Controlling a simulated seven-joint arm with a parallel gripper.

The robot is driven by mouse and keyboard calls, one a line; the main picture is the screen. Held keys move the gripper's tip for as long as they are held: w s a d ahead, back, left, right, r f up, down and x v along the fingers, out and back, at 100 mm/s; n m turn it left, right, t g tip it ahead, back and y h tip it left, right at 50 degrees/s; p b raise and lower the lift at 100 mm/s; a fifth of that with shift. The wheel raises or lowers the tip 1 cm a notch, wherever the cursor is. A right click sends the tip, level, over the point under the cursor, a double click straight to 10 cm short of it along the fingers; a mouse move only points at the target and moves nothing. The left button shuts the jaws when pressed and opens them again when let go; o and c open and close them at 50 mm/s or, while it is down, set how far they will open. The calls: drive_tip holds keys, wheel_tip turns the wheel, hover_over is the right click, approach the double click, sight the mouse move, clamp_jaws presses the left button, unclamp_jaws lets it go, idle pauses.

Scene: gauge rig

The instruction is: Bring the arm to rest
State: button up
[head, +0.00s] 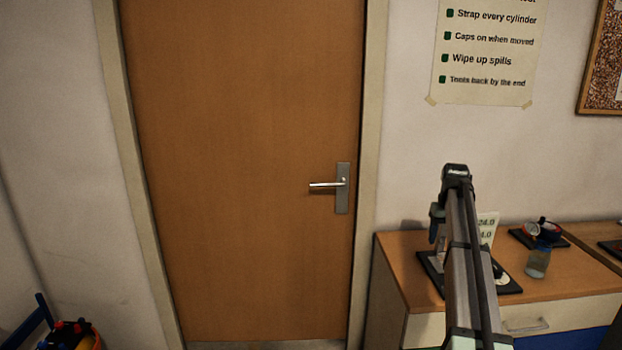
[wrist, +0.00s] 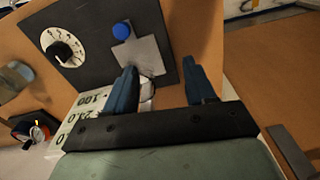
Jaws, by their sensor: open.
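My gripper (wrist: 160,80) is open, its two blue fingers apart with nothing held between them. In the wrist view the fingers reach over the edge of a black rig plate (wrist: 95,25). The plate bears a white dial with a black knob (wrist: 62,52) and a grey metal plate (wrist: 140,54) with a blue knob (wrist: 122,31). In the head view my arm reaches up from the bottom to the bench, and it hides much of the rig plate (head: 432,268). My gripper (head: 437,225) shows only partly there.
A number card (head: 487,228) stands by the rig on the wooden bench (head: 400,260). A glass jar (head: 538,262) and a red-and-black gauge (wrist: 32,133) are close by. A closed door (head: 240,180) is left of the bench.

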drive_tip(key=w+a+f+n+t+y, duration=0.1)
drive_tip(key=w+a+f, duration=0.2)
drive_tip(key=a+f, duration=1.3)
drive_tip(key=s+a+f+g, duration=0.1)
drive_tip(key=s+a+f, duration=0.2)
drive_tip(key=s+f, duration=0.45)
drive_tip(key=s+a+f+g, duration=0.1)
drive_tip(key=s+a+f, duration=0.25)
drive_tip(key=f, duration=0.65)
drive_tip(key=s+a+f+g, duration=0.2)
drive_tip(key=s+f, duration=1)
drive_tip(key=s+a+f+g, duration=0.1)
drive_tip(key=s+f, duration=0.3)
drive_tip(key=s, duration=0.8)
drive_tip(key=s+a+f+g, duration=0.1)
drive_tip(key=s+f, duration=0.4)
drive_tip(key=s, duration=0.8)
drive_tip(key=s+a+f+g+h, duration=0.1)
drive_tip(key=s+f, duration=0.3)
drive_tip(key=s, duration=0.8)
drive_tip(key=shift+s+f+g, duration=0.25)
drive_tip(key=shift+f+g, duration=0.1)
drive_tip(key=shift+g, duration=0.35)
